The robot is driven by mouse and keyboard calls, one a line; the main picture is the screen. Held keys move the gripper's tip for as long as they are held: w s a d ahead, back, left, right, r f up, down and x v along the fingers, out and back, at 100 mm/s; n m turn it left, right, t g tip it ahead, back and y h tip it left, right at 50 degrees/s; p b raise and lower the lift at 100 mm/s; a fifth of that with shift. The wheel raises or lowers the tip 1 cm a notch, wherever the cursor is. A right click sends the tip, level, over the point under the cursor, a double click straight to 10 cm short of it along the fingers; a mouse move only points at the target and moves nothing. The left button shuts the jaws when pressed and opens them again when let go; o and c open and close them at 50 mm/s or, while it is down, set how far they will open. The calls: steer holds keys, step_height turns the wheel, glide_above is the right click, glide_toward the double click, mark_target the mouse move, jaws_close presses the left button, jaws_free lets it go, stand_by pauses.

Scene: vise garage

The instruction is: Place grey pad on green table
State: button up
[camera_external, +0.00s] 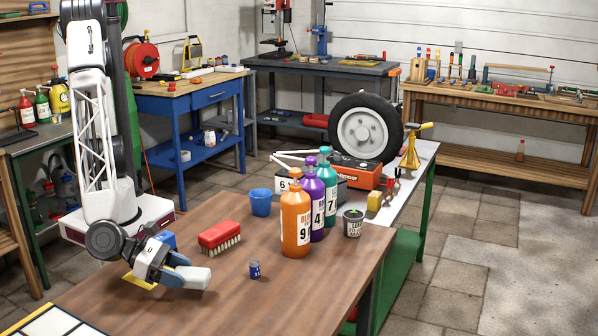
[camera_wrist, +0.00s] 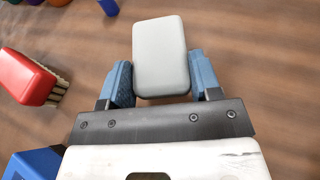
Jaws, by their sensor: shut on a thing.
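The grey pad (camera_external: 195,277) is a small, pale rounded block. My gripper (camera_external: 180,272) is shut on it, low over the front left part of the brown table. In the wrist view, the pad (camera_wrist: 160,50) sits between the two blue fingers of my gripper (camera_wrist: 160,85). I cannot tell whether the pad touches the tabletop. The green table (camera_external: 427,153) has a light top with green legs and a green shelf. It stands behind and to the right of the brown table. A wheel and other items stand on it, and bottles hide part of its top.
A red brush (camera_external: 219,237) and a small blue can (camera_external: 255,269) lie close to my gripper. Orange (camera_external: 295,222), purple and teal bottles, a blue cup (camera_external: 261,202) and a dark pot (camera_external: 353,224) stand toward the green table. The brown table's front right (camera_external: 310,300) is clear.

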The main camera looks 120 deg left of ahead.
mark_target(130, 288)
steer(key=shift+f, duration=0.1)
steer(key=shift+f, duration=1.4)
steer(key=shift+f, duration=0.1)
steer(key=o, duration=1)
steer(key=shift+s+d+r, duration=0.25)
steer(key=shift+s+r, duration=0.1)
steer(key=shift+s, duration=0.25)
steer(key=shift+s+d, duration=0.75)
steer(key=shift+s, duration=1.05)
steer(key=shift+s+d, duration=0.75)
steer(key=shift+s, duration=1.1)
steer(key=shift+s+d, duration=0.75)
steer(key=shift+s, duration=1.05)
